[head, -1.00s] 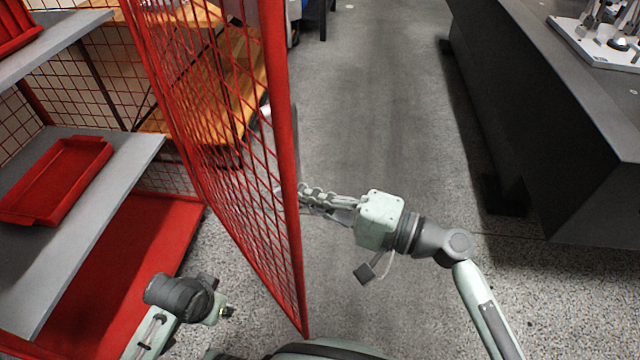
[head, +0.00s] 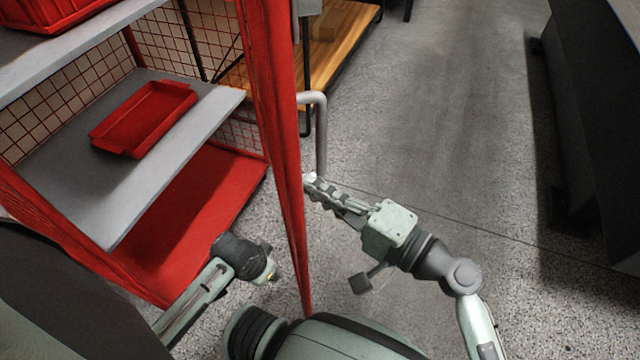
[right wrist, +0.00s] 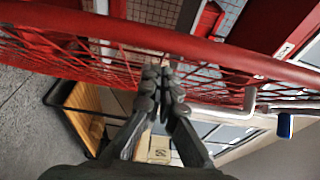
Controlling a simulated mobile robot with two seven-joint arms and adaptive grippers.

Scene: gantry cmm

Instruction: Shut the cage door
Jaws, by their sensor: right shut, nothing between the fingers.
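The red mesh cage door (head: 281,150) stands open and is seen almost edge-on in the head view. A grey bar handle (head: 321,130) sticks out from its right side. My right gripper (head: 310,183) is shut and empty, with its tips at the door's right face just below the handle. In the right wrist view the shut fingers (right wrist: 163,75) point at the door's red frame and mesh (right wrist: 190,50); whether they touch cannot be told. My left arm (head: 240,260) is low, left of the door, in front of the cage; its fingers cannot be made out.
The red cage holds grey shelves (head: 85,185) with a red tray (head: 145,118). A wooden-topped bench (head: 345,40) stands behind the door. A dark block (head: 600,150) stands at the right. The floor between is clear.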

